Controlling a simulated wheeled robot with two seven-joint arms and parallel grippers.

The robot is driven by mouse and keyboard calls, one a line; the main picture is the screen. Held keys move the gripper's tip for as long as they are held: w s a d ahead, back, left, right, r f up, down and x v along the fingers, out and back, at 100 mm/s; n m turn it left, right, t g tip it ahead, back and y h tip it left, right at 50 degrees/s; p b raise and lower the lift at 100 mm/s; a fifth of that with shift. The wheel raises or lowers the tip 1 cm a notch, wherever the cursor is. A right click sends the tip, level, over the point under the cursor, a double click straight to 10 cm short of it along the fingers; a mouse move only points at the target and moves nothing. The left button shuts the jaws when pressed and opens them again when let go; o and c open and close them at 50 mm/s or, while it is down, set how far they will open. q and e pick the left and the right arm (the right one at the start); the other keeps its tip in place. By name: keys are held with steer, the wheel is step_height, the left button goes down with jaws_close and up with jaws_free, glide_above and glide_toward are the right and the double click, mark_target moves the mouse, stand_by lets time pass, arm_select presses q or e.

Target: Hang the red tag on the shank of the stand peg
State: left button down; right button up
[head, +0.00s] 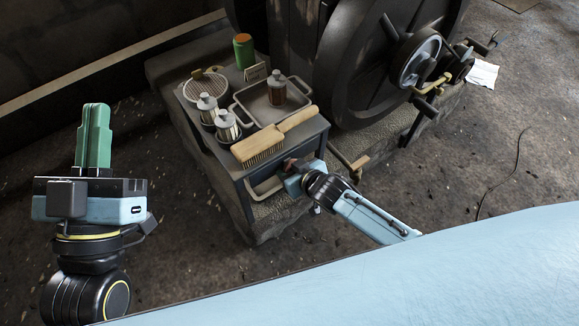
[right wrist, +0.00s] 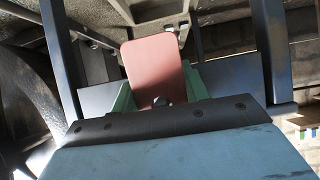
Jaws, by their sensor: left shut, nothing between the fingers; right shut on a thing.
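The red tag (right wrist: 153,72) is a flat rounded plate. In the right wrist view it stands up between the green fingers of my right gripper (right wrist: 160,95), which is shut on it. In the head view my right gripper (head: 288,168) is at the front right edge of the small dark table, just below its top. Only a small dark red patch there may be the tag. My left gripper (head: 95,108) is shut and empty, its green fingers pointing up, well left of the table. I cannot make out the stand peg for certain in either view.
The dark table (head: 222,152) carries a wooden brush (head: 262,146), a metal tray (head: 246,106) and several jars. A large dark flywheel (head: 350,60) with pulley stands to the right. Open floor lies on the right.

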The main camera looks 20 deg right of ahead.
steer(key=o, duration=1)
steer(key=shift+o, duration=0.2)
steer(key=shift+s, duration=0.1)
steer(key=p+v, duration=0.2)
steer(key=v, duration=0.1)
steer(key=shift+r, duration=0.15)
arm_select(q)
step_height(320, 180, down, 13)
steer(key=a+g+y+p, duration=0.2)
steer(key=g+y, duration=0.2)
steer(key=g, duration=0.5)
steer(key=s+a+f+g+y+p, duration=0.1)
steer(key=s+a+f+g, duration=0.2)
steer(key=s+f+g, duration=0.1)
steer(key=s+a+f+n+g+y+p, duration=0.1)
steer(key=s+a+f+g+p, duration=0.1)
steer(key=s+f+g, duration=0.3)
steer(key=s+g, duration=0.1)
steer(key=s, duration=0.1)
steer(key=shift+s+a, duration=0.4)
arm_select(e)
steer(key=v, duration=1)
